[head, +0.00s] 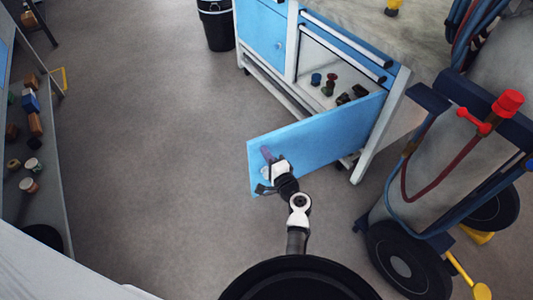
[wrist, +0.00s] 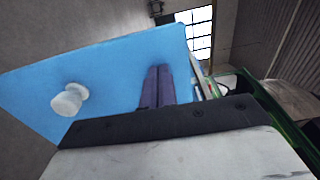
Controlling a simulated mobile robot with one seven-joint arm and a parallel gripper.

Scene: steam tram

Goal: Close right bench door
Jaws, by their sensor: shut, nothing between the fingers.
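The right bench door (head: 325,138) is a blue panel that stands wide open, swung out from the right side of the bench. Its white round knob (wrist: 70,99) shows in the wrist view, left of my fingers. My gripper (head: 266,153) is near the door's free left end in the head view, with its purple fingers against the blue face. In the wrist view my gripper (wrist: 157,86) has its fingers together and empty. I cannot tell whether the fingertips touch the door.
The open compartment holds several small parts (head: 328,84). The left bench door (head: 262,32) is closed. A gas-bottle cart (head: 420,190) with hoses stands close on the right. A shelf (head: 45,165) with blocks is at far left. The floor (head: 165,150) between is clear.

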